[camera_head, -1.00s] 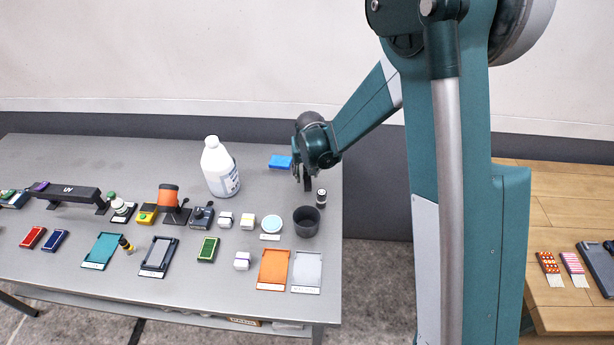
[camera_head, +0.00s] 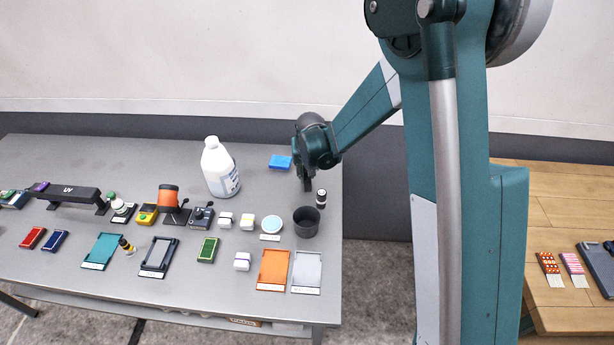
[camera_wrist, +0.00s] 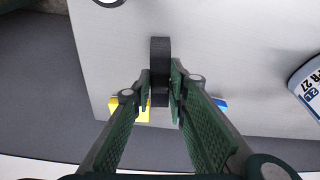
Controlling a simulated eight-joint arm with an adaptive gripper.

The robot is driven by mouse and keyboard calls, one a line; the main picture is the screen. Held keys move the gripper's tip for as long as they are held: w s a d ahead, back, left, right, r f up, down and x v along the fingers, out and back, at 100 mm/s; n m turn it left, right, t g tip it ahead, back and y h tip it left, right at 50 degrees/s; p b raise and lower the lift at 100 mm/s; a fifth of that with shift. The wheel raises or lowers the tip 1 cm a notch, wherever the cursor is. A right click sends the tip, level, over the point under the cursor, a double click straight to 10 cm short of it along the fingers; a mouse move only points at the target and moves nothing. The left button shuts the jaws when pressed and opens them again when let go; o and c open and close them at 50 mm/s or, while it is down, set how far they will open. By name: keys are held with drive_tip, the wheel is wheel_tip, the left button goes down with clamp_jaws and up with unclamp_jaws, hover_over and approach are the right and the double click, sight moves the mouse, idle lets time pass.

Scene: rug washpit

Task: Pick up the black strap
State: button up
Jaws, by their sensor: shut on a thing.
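The black strap (camera_wrist: 160,56) shows in the wrist view as a narrow dark band, with one end between the fingertips. My gripper (camera_wrist: 160,90) is shut on it, one green-padded finger on each side. In the head view my gripper (camera_head: 305,174) points down over the right back part of the grey table, and the strap's dark end (camera_head: 307,186) shows just below it. The fingers hide part of the strap. I cannot tell whether it is clear of the table top.
A blue sponge-like block (camera_head: 280,162) lies left of the gripper. A small black-capped vial (camera_head: 321,198) and a dark cup (camera_head: 306,221) stand close in front. A white jug (camera_head: 220,168) stands farther left. The table's right edge (camera_head: 342,190) is near.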

drive_tip(key=shift+r, duration=0.15)
drive_tip(key=shift+r, duration=4.9)
